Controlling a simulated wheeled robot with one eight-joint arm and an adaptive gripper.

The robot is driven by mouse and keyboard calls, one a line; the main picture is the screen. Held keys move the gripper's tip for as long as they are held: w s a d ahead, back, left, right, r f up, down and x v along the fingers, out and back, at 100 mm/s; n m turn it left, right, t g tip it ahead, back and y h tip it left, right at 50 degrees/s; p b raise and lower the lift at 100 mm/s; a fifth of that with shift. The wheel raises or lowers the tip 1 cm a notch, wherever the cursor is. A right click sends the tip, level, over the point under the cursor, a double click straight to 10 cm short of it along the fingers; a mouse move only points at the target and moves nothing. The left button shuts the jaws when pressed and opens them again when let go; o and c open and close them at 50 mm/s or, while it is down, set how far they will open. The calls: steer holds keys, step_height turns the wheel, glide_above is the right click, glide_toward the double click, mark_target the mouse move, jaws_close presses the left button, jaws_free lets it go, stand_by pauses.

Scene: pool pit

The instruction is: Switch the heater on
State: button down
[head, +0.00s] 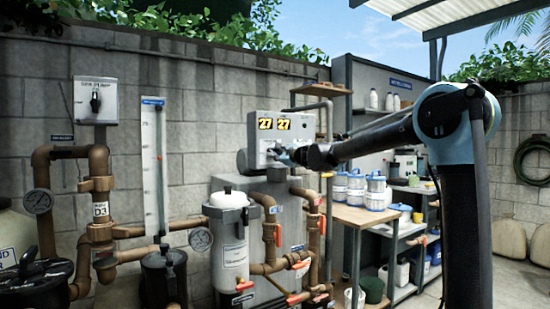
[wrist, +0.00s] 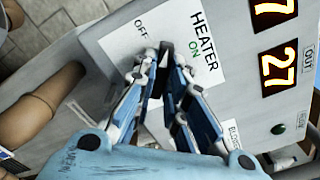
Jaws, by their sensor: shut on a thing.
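The heater panel is a light grey box (head: 258,133) on the wall unit, with two lit displays that read 27 in the head view. In the wrist view its white plate (wrist: 113,43) reads HEATER, with OFF at the upper left and a green ON at the right. A small dark switch handle (wrist: 165,50) sits between these words. My gripper (wrist: 164,66) is shut on the switch handle. The fingers hide most of it, so I cannot tell which word it points to. In the head view my gripper (head: 285,154) reaches the panel's lower front from the right.
A white-lidded canister (head: 228,240) and brown pipes with orange handles (head: 300,262) stand below the panel. A wooden bench (head: 352,214) with several tubs is to the right. A dark green button (wrist: 277,129) sits lower on the panel. Another switch box (head: 96,100) hangs at the left.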

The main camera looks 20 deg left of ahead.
steer(key=m, duration=1)
steer(key=shift+m, duration=0.3)
steer(key=c, duration=1.5)
jaws_free()
steer(key=shift+w, duration=0.1)
steer(key=v, duration=0.7)
